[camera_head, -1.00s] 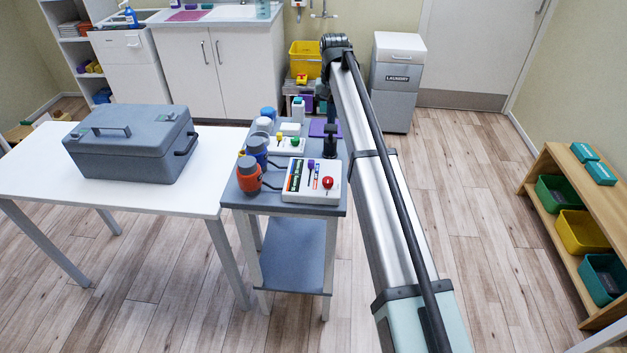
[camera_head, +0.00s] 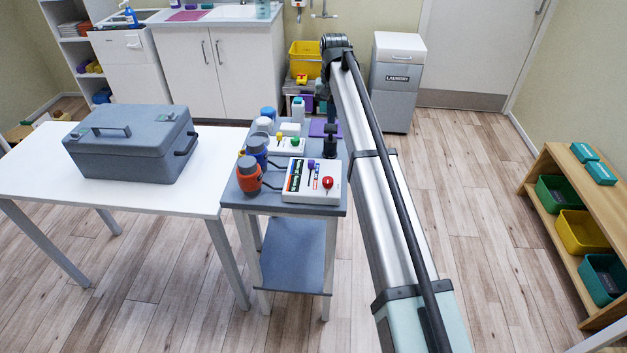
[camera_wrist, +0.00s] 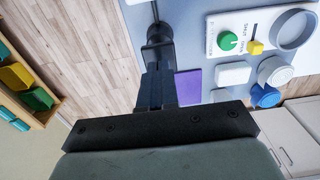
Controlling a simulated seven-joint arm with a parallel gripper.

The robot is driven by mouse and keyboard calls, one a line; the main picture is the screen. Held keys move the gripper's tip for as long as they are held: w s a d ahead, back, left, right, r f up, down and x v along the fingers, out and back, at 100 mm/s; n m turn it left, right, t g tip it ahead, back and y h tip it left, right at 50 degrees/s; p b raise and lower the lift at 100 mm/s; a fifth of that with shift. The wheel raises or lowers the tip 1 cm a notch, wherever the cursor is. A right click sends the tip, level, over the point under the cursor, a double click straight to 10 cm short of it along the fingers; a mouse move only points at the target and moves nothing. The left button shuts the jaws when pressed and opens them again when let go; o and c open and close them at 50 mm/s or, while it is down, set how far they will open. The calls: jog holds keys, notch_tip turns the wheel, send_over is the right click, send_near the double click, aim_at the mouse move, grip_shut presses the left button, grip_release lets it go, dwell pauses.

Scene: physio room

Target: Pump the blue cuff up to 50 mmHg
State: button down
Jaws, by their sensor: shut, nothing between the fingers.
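A dark blue cylinder with a grey collar (camera_head: 257,148), which looks like the blue cuff, stands at the left edge of the small grey table, behind an orange one (camera_head: 248,175). A black upright part with a round base (camera_head: 329,148), possibly a pump, stands at the table's right edge; the wrist view also shows it (camera_wrist: 159,42). My gripper (camera_wrist: 155,82) is shut and empty, with its fingertips close to this black part. I cannot tell whether they touch. My arm partly hides this spot in the head view. No pressure reading is legible.
A white panel (camera_head: 299,190) with a red knob and coloured levers is at the table's front. A smaller panel (camera_wrist: 242,32) has green and yellow controls. A purple pad (camera_wrist: 188,84) and white and blue containers lie near. A grey case (camera_head: 130,150) stands on the white table.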

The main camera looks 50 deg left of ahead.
aim_at(331, 127)
jog(key=shift+f, duration=0.25)
jog(key=shift+f, duration=1.75)
jog(key=shift+r, duration=1.9)
jog(key=shift+f, duration=0.25)
jog(key=shift+f, duration=1.65)
jog(key=shift+r, duration=1.9)
jog(key=shift+f, duration=0.2)
